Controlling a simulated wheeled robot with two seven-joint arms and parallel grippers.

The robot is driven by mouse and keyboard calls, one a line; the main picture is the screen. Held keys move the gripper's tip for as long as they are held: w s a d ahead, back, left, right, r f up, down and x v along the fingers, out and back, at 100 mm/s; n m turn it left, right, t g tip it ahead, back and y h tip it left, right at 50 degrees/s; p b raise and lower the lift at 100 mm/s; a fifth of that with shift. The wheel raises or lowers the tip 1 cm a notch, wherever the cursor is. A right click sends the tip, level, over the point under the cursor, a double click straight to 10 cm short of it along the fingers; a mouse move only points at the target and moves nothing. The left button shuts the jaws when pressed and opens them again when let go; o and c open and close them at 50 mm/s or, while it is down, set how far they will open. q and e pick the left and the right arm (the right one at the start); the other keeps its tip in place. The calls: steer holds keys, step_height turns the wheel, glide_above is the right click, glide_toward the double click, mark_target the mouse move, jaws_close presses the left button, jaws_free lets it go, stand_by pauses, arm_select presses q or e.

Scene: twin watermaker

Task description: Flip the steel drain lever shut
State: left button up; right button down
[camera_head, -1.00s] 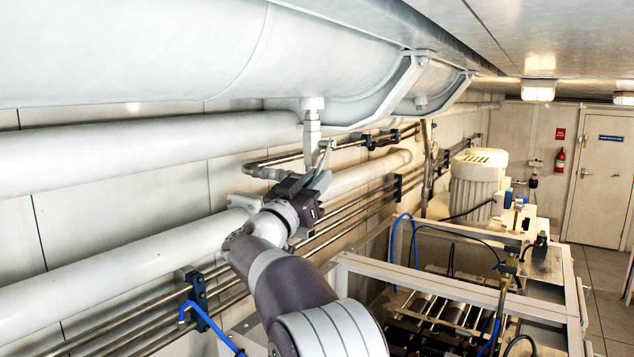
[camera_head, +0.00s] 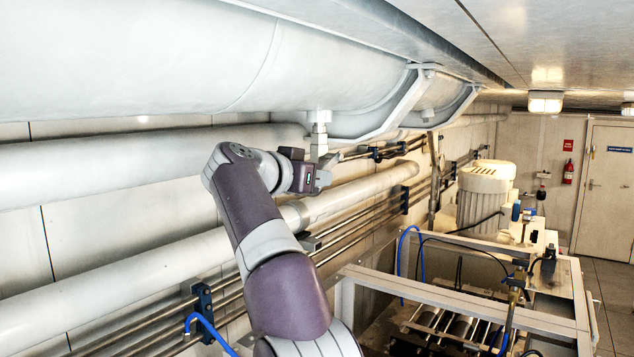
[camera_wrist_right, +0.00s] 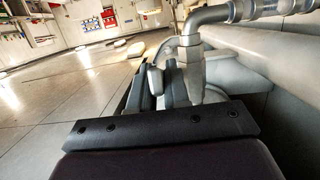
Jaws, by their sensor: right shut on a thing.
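The steel drain valve (camera_head: 319,140) hangs from a short stub under the big white vessel. My right gripper (camera_head: 327,166) is at the valve's lower end, coming in from the left with the wrist about level. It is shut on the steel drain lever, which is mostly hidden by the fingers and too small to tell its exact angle. In the right wrist view the valve body (camera_wrist_right: 190,72) stands close beside the dark fingers (camera_wrist_right: 160,88), with a pipe running off to the upper right. My left gripper is not in view.
The white vessel (camera_head: 190,60) overhangs my right arm. A thick white pipe (camera_head: 100,165) and thin steel pipes (camera_head: 170,318) run along the wall behind. A pale machine frame (camera_head: 450,293) and a white motor (camera_head: 485,195) stand to the right.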

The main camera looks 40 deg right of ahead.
steer(key=shift+r, duration=0.25)
steer(key=c, duration=1.2)
jaws_free()
steer(key=shift+a, duration=0.35)
steer(key=v, duration=1.2)
steer(key=shift+r, duration=0.2)
steer(key=shift+d, duration=0.1)
